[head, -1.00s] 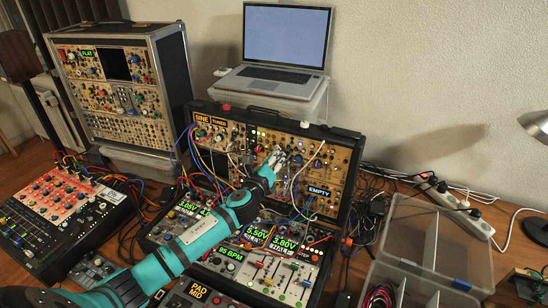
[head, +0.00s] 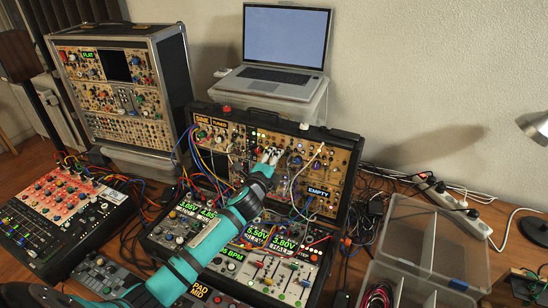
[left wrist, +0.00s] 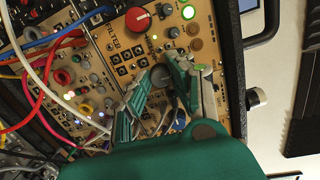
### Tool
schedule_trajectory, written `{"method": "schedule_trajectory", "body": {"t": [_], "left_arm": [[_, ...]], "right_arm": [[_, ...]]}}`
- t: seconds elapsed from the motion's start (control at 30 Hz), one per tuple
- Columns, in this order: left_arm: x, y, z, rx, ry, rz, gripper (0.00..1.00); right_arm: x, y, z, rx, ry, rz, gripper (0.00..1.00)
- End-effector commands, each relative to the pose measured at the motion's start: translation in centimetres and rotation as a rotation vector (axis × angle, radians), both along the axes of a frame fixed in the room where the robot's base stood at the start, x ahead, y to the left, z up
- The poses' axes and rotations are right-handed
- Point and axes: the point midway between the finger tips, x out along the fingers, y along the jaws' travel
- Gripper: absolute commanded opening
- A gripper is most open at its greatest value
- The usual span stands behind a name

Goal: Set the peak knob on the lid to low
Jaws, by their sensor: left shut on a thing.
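The lid (head: 337,170) of the middle synth case stands upright behind its base and carries gold module panels with knobs and patch cables. My left gripper (head: 268,156) is at the middle of the lid. The knob is mostly hidden by the fingers. I cannot read its label or its pointer, so I cannot tell whether it is the peak knob. My right gripper is not in view.
Loose patch cables (head: 205,165) hang left of my gripper, and a white cable (head: 296,180) hangs right. A red knob (left wrist: 137,19) and a blue knob (left wrist: 178,120) sit close by. A laptop (head: 285,45) stands behind the lid. Clear bins (head: 425,235) stand at the right.

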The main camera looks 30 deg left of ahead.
Motion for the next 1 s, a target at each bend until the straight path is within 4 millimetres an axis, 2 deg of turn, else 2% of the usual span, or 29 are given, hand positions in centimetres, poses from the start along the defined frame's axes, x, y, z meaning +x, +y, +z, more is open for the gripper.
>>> {"method": "schedule_trajectory", "body": {"t": [0.67, 0.7, 0.8, 0.87, 1.0], "left_arm": [[-0.05, 0.03, -0.21, -0.067, 0.0, 0.008, 0.0], [-0.05, 0.03, -0.21, -0.067, 0.0, 0.008, 0.22], [-0.04, 0.02, -0.2, -0.066, 0.0, 0.008, 0.35], [-0.04, 0.02, -0.17, -0.066, -0.001, 0.008, 0.43], [-0.02, 0.0, -0.1, -0.066, -0.002, 0.007, 0.43]], "right_arm": [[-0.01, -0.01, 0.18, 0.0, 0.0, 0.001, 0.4], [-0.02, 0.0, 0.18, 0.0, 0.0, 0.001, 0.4], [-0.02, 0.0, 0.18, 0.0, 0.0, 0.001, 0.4], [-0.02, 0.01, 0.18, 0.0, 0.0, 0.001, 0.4], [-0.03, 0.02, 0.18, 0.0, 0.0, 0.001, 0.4]]}}
